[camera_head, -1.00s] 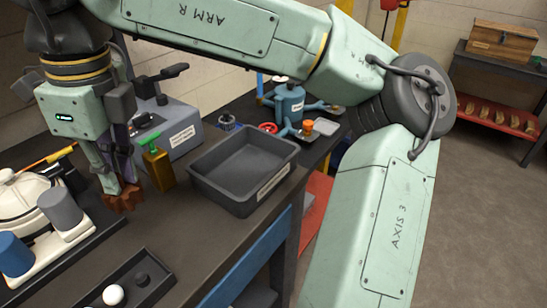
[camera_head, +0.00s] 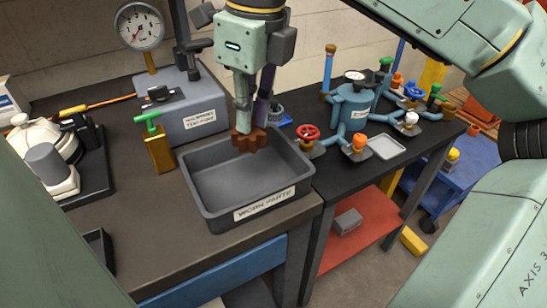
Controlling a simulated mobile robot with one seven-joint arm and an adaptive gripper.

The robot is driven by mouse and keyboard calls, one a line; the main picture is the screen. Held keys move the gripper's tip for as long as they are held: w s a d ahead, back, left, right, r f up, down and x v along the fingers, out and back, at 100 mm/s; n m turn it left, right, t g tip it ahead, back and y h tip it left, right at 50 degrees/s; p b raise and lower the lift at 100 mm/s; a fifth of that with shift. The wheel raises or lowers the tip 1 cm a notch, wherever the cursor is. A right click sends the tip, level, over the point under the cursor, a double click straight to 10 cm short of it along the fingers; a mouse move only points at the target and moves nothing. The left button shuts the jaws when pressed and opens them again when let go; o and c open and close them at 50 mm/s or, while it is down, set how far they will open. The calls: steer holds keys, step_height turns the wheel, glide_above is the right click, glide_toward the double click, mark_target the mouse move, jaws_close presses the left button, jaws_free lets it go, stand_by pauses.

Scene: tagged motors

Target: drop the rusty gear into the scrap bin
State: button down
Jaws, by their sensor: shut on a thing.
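My gripper (camera_head: 253,116) points down and is shut on the rusty gear (camera_head: 249,139), a reddish-brown toothed piece at its fingertips. The gear hangs over the back part of the dark grey open bin (camera_head: 200,200), near its far rim. The bin sits at the right end of the workbench, with a white label on its front wall that seems to read "WORN PARTS". The part of its inside that I can see is empty. The gear hides a piece of the far rim, and I cannot tell how high above the bin it is.
A blue valve manifold (camera_head: 354,110) stands on the dark table to the right. A white motor (camera_head: 38,137) is at the left.

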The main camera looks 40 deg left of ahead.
mark_target(253, 130)
steer(key=shift+w+d+f, duration=0.1)
steer(key=shift+w+f, duration=0.05)
steer(key=shift+f, duration=0.1)
step_height(253, 130, down, 6)
steer(key=b, duration=0.5)
steer(key=shift+r, duration=0.25)
steer(key=c, duration=1.6)
jaws_free()
steer(key=shift+o, duration=0.2)
steer(key=r, duration=0.7)
steer(key=shift+d+r, duration=0.25)
steer(key=shift+d, duration=0.15)
